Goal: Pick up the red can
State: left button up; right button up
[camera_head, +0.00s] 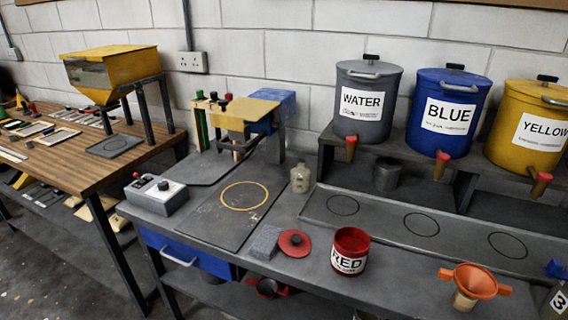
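The red can (348,262) stands upright and open-topped near the front edge of the grey bench, in the lower middle of the head view. A white label reading RED is on its front. A red lid (295,243) with a dark knob lies flat on the bench just left of the can, apart from it. Neither of my grippers shows in the head view, and nothing is touching the can.
A grey block (266,242) lies left of the lid. An orange funnel (474,281) stands right of the can. A small bottle (300,178) is behind. Water (368,103), blue (448,112) and yellow (530,128) containers stand on a raised shelf. Bench around the can is mostly clear.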

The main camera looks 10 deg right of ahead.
aim_at(351, 244)
jog(key=k+j+z, duration=0.15)
jog(key=z, duration=2)
jog(key=u, duration=1.3)
jog(key=j+u, duration=0.25)
jog(key=j, duration=0.25)
